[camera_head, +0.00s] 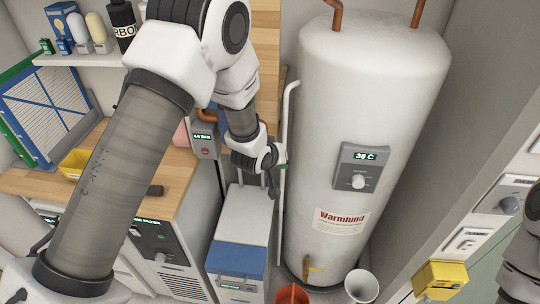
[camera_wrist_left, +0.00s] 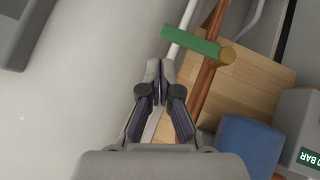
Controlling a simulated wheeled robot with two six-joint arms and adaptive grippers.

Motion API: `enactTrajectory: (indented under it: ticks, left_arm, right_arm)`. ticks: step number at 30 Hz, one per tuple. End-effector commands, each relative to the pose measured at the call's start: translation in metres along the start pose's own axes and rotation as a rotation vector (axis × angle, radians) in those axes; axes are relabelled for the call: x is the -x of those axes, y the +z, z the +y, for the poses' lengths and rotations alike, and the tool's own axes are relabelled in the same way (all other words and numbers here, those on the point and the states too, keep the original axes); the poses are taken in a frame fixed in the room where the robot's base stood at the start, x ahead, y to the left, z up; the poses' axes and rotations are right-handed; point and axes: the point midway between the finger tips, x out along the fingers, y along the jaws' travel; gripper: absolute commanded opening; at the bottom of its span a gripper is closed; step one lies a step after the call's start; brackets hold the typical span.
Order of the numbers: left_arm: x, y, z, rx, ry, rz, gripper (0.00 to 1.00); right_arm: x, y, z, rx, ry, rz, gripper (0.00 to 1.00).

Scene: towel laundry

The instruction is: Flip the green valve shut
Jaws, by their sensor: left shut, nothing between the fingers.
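The green valve lever (camera_wrist_left: 190,45) is at the top of the left wrist view, lying crosswise over a white pipe and a copper pipe. Its right end meets a round brass-coloured hub (camera_wrist_left: 228,55). My left gripper (camera_wrist_left: 158,75) is shut and empty, with its tips just below the lever's left part in the picture; a gap shows between them. In the head view my left gripper (camera_head: 272,180) is left of the white tank (camera_head: 375,90), and the valve is mostly hidden behind my wrist. My right gripper is out of view.
The tank carries a control panel (camera_head: 361,168). A blue and white box (camera_head: 236,255) stands below my left gripper. A wooden counter (camera_head: 180,190) is at left. A white bucket (camera_head: 361,285) and an orange bucket (camera_head: 292,294) stand on the floor by the tank.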

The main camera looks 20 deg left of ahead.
Motion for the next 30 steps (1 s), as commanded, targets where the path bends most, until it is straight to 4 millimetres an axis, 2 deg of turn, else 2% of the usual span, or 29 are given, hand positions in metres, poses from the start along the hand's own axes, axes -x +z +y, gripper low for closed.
enactTrajectory:
  ticks: [1, 2, 3, 4, 9, 15, 19, 30]
  left_arm:
    - [0.013, -0.018, 0.006, 0.002, 0.001, 0.003, 0.0]
    - [0.017, -0.024, 0.008, 0.003, 0.0, 0.003, 0.0]
    - [0.019, -0.013, 0.007, -0.001, 0.001, 0.003, 0.0]
    - [0.026, -0.011, 0.009, -0.001, 0.001, 0.003, 0.0]
    - [0.067, -0.011, 0.019, -0.002, 0.001, 0.005, 0.0]
    - [0.099, -0.01, 0.027, 0.001, 0.0, 0.003, 0.0]
    - [0.105, -0.01, 0.028, 0.001, -0.001, 0.002, 0.0]
    - [0.105, -0.01, 0.028, 0.002, -0.001, 0.001, 0.0]
  right_arm:
    - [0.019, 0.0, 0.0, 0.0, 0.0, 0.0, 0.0]
    - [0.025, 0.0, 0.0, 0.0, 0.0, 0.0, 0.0]
    - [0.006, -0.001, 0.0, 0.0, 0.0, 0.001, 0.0]
    - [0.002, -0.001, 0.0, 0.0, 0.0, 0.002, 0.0]
    - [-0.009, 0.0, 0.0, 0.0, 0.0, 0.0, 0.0]
    - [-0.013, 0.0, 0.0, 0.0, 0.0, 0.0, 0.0]
    - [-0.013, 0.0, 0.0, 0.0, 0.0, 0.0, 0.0]
    - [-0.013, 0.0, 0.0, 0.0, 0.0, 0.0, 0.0]
